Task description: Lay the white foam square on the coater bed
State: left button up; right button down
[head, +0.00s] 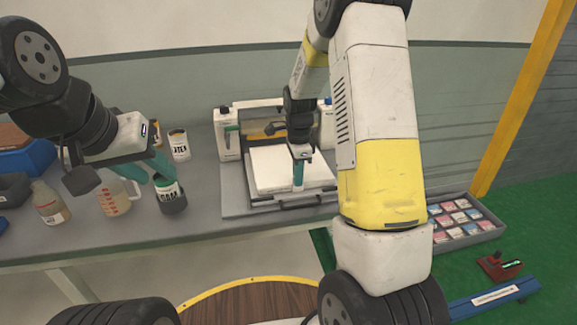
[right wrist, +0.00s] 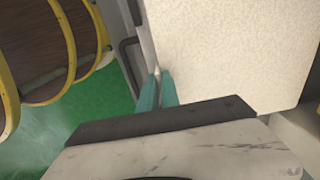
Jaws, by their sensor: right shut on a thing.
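The white foam square (head: 270,172) is over the coater bed (head: 234,196) in the head view. It fills much of the right wrist view (right wrist: 235,50). My right gripper (head: 298,184) points down at the foam's right side in the head view. In the right wrist view its teal fingers (right wrist: 158,88) are shut on the foam's edge. I cannot tell whether the foam's underside touches the bed. My left gripper (head: 147,171) is open and empty above the bench, in front of a dark labelled can.
The labelled can (head: 172,196), a measuring jug (head: 115,197) and a bottle (head: 48,203) stand on the bench (head: 150,230) at left. A tray of small packets (head: 470,225) lies at right. My right arm hides part of the coater's right side.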

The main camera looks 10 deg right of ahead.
jog(key=shift+f, duration=0.1)
jog(key=c, duration=1.6)
grip_release()
notch_tip(320, 180, up, 12)
jog(key=s+r+n+t, duration=0.2)
jog(key=s+r+n, duration=0.1)
jog(key=s+n, duration=0.3)
jog(key=s+a+r+n+t+y, duration=0.1)
jog(key=s+r+n, duration=0.3)
jog(key=s, duration=0.6)
jog(key=s+a+r+n+t+y, duration=0.1)
jog(key=s+r+n+t, duration=0.2)
jog(key=s+n, duration=0.5)
jog(key=shift+s+a+r, duration=0.1)
jog(key=shift+s+r, duration=0.05)
jog(key=shift+r, duration=0.4)
